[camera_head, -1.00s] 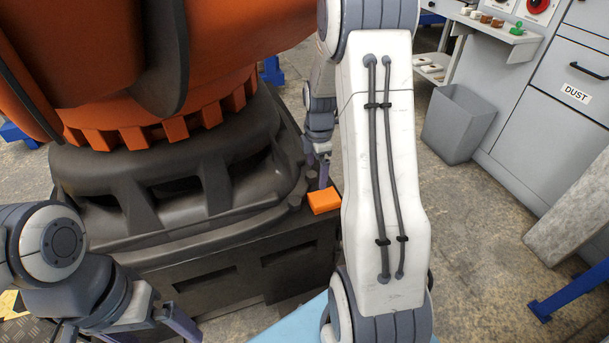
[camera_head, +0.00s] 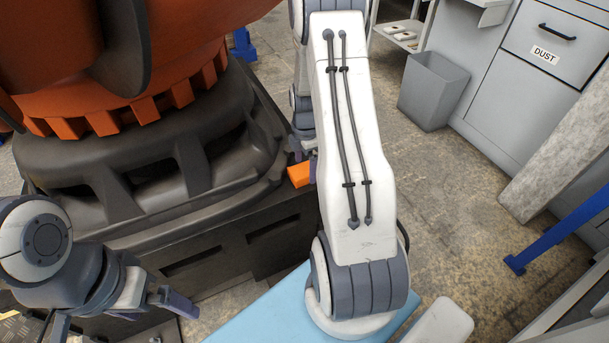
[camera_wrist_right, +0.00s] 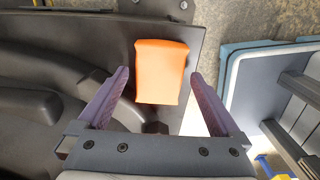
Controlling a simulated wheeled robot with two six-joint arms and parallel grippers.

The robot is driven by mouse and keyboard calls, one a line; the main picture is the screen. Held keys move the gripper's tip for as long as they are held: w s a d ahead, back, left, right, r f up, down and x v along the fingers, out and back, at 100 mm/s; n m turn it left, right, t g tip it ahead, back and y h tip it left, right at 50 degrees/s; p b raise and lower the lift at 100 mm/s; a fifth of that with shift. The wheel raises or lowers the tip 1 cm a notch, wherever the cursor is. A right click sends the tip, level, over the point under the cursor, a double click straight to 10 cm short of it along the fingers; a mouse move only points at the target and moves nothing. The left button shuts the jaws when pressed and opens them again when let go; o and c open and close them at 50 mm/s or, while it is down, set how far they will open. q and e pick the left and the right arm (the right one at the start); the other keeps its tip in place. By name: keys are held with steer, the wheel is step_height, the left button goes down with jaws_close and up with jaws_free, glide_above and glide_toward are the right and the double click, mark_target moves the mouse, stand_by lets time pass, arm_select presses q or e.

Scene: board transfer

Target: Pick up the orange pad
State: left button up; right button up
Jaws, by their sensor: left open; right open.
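The orange pad (camera_head: 299,175) lies on the dark ledge at the corner of the big machine's base, partly hidden behind my right arm in the head view. In the right wrist view the orange pad (camera_wrist_right: 161,72) lies between the fingers of my right gripper (camera_wrist_right: 158,85). That gripper is open, with a gap on each side of the pad, and holds nothing. In the head view the right gripper (camera_head: 309,168) is mostly hidden by its arm. My left gripper (camera_head: 150,300) is open and empty at the lower left, well away from the pad.
The black machine base (camera_head: 150,190) with an orange body fills the left and back. A light blue surface (camera_head: 262,312) is at the bottom. A grey bin (camera_head: 432,90) and a cabinet (camera_head: 515,75) stand at the right. A blue bar (camera_head: 560,235) is at the far right.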

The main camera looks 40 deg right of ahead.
mark_target(305, 169)
steer(key=shift+f, duration=0.9)
steer(key=c, duration=1.2)
steer(key=shift+r, duration=0.1)
steer(key=shift+r, duration=0.1)
step_height(305, 169, up, 4)
steer(key=shift+r+p, duration=0.2)
steer(key=shift+p, duration=0.65)
steer(key=s+d+r, duration=0.1)
steer(key=s+r, duration=0.1)
steer(key=s, duration=0.1)
steer(key=s+d+r+p, duration=0.1)
steer(key=s+r, duration=0.1)
steer(key=s, duration=0.2)
steer(key=s+d+r+p, duration=0.1)
steer(key=s+d+r, duration=0.1)
steer(key=s, duration=0.2)
steer(key=shift+d+r, duration=0.1)
steer(key=shift+r, duration=0.1)
